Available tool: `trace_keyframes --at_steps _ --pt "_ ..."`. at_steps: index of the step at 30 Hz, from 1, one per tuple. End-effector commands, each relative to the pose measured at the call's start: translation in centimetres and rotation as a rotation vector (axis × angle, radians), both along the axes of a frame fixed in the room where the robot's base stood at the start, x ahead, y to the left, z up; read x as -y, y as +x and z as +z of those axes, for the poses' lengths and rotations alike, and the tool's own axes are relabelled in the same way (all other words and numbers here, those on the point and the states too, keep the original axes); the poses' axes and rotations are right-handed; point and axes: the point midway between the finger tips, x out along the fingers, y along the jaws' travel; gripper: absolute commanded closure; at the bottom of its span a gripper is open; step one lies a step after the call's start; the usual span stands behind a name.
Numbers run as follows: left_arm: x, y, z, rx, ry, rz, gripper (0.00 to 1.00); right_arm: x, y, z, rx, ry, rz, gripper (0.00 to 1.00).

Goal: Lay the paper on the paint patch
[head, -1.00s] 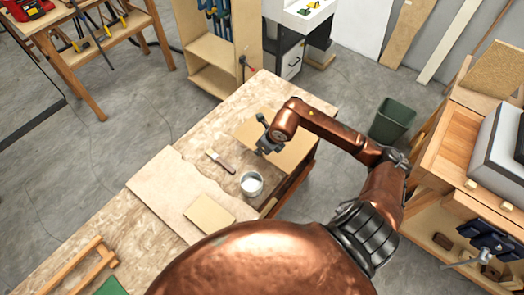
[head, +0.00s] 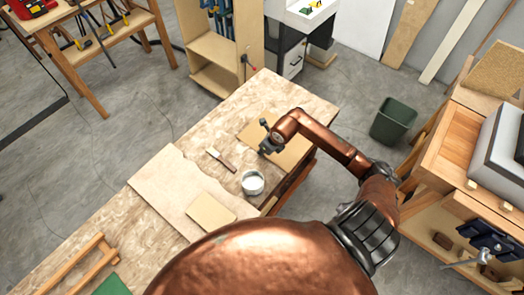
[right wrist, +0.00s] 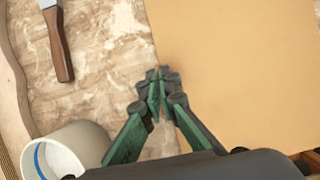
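The paper, a large flat tan sheet (head: 293,150), is over the far end of the workbench; it fills the right of the right wrist view (right wrist: 245,65). My right gripper (head: 267,143) is at the sheet's left edge. In the right wrist view its dark green fingers (right wrist: 160,78) are closed together with that edge between the tips. Whether the sheet is lifted is hard to tell. A smaller tan-yellow rectangle (head: 210,212) on the pale board looks like the paint patch. My left gripper is out of view.
A white pot (head: 253,183), also in the right wrist view (right wrist: 75,150), stands between the sheet and the patch. A scraper-like tool (head: 221,159) lies beside it. A pale board (head: 165,185) covers the bench's middle. A green bin (head: 393,122) stands on the floor.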

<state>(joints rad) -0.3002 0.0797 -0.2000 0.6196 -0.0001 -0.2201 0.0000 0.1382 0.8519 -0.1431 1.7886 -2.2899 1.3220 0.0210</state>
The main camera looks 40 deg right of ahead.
Motion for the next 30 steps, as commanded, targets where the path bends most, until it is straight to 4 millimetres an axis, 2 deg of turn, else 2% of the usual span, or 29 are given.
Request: trace_keyframes --at_steps 2,9,20,23,30 --pt "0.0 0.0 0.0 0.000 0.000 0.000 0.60 0.0 0.0 0.0 0.000 0.000 0.000 0.95" --pt "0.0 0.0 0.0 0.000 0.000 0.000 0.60 0.0 0.0 0.0 0.000 0.000 0.000 0.79" --pt "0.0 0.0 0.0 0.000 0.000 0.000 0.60 0.1 -0.1 0.4 0.000 0.000 0.000 0.78" --pt "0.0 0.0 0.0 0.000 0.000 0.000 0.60 0.2 -0.5 1.6 0.003 -0.002 0.000 0.78" --pt "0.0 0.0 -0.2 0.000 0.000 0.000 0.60 0.8 -2.4 6.1 0.002 -0.004 0.001 0.78"
